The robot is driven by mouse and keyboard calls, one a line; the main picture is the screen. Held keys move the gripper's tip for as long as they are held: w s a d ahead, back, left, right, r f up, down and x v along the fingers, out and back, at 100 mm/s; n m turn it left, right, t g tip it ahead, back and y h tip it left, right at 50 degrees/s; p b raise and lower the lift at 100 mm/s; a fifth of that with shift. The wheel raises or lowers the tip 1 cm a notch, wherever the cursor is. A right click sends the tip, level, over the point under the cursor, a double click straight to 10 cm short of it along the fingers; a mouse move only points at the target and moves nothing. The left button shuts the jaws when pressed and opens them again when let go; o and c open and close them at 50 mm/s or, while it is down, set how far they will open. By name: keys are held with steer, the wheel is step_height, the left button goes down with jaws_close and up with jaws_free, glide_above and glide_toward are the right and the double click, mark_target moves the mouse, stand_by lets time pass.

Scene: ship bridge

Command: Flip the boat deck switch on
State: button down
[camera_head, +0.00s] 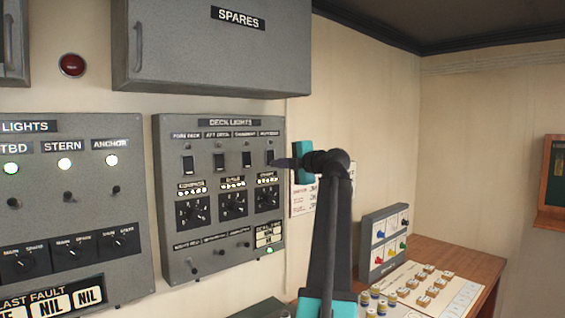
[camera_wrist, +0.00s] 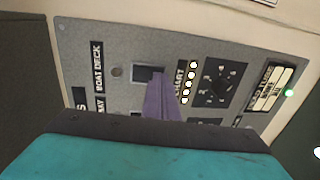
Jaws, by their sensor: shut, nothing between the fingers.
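The grey deck lights panel (camera_head: 220,215) hangs on the wall, with a row of dark rocker switches under its labels. In the wrist view the fingertips (camera_wrist: 158,84) overlap the switch's edge; contact cannot be told.
Rotary knobs (camera_head: 234,205) sit below the switches, with small toggles at the panel's bottom. A grey SPARES cabinet (camera_head: 210,50) juts out above. Another lights panel (camera_head: 70,210) is on the left. A wooden desk (camera_head: 455,262) with a small switch box (camera_head: 384,240) stands right.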

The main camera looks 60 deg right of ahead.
steer(key=shift+w+f+b, duration=0.15)
steer(key=shift+w+b, duration=0.05)
steer(key=shift+b, duration=0.55)
